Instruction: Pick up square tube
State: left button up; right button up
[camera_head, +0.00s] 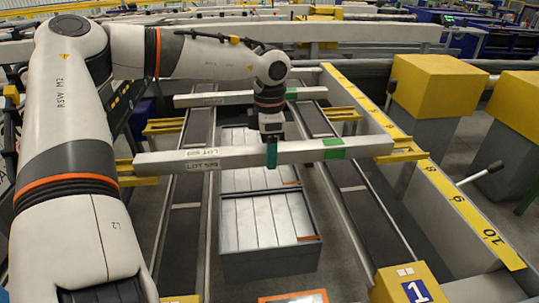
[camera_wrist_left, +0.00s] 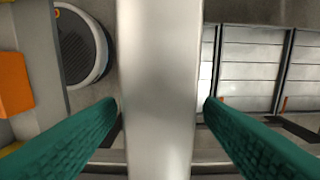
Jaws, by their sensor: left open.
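A long pale metal square tube (camera_head: 225,156) lies crosswise over the runout rails, with a lot label near its left end and a green band (camera_head: 334,148) right of the middle. My left gripper (camera_head: 271,155) points down at the tube's middle, its near teal finger in front of the tube. In the left wrist view the tube (camera_wrist_left: 160,60) runs between the two open teal fingers of the gripper (camera_wrist_left: 161,106), one on each side. Whether the fingers touch it cannot be told. A second similar tube (camera_head: 222,99) lies farther back. My right gripper is out of view.
Grey crates (camera_head: 270,265) with flat metal pieces stand below, between the rails. A yellow numbered scale (camera_head: 465,212) runs along the right side. Yellow-topped boxes (camera_head: 440,83) stand at the right, and a yellow block (camera_head: 388,289) marked 1 is at the front.

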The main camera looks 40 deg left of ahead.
pick_arm(q)
jog(key=shift+r, duration=0.15)
grip_shut()
